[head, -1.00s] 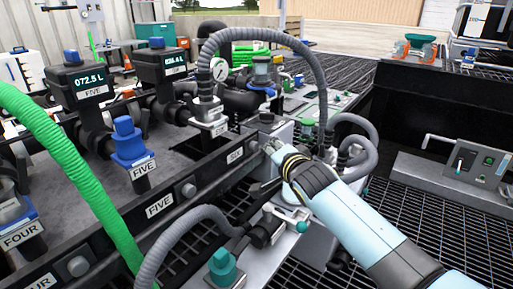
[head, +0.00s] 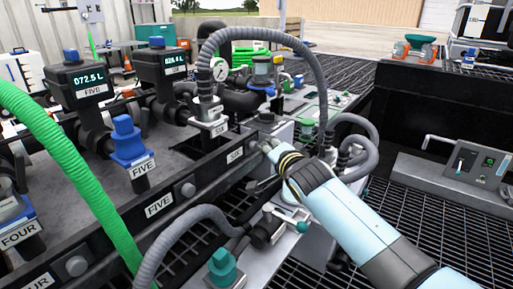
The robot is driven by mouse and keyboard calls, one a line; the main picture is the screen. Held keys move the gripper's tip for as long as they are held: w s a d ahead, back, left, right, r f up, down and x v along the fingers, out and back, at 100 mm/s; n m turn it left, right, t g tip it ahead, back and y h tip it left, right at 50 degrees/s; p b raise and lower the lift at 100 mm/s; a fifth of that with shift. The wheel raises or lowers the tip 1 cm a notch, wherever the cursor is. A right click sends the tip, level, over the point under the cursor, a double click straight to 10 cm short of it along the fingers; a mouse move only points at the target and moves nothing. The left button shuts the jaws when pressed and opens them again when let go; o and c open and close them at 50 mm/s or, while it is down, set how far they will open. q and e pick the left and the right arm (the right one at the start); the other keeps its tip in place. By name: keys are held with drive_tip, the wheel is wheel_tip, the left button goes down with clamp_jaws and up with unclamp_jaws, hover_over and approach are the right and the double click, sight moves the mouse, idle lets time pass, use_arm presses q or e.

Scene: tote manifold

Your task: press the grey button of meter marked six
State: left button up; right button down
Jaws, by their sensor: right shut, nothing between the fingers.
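The meter marked six (head: 173,66) is a dark box with a lit display, at the back left. A label reading six (head: 235,154) is on the dark front rail. A round grey button beside this label is mostly hidden by my fingertips. My right gripper (head: 264,149) is shut and empty, with its tips at the rail just right of the six label. I cannot tell whether the tips touch the button. My left gripper is not in view.
The meter marked five (head: 86,80) stands left of six. Another grey button (head: 188,189) is beside the rail's five label (head: 158,206). A grey hose (head: 270,39) arches above my gripper, and a green hose (head: 75,180) crosses the left side.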

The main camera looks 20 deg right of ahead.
drive_tip(key=shift+w+a+b, duration=0.35)
drive_tip(key=shift+w, duration=0.2)
idle(0.4)
drive_tip(key=shift+s+d, duration=0.1)
drive_tip(key=shift+s, duration=0.05)
idle(0.3)
drive_tip(key=shift+s+d, duration=0.45)
drive_tip(key=shift+s, duration=0.3)
drive_tip(key=s, duration=0.1)
drive_tip(key=s+d, duration=0.1)
drive_tip(key=s, duration=0.1)
drive_tip(key=s+d+p, duration=0.1)
drive_tip(key=shift+s+d, duration=0.2)
drive_tip(key=shift+d, duration=0.05)
idle(0.7)
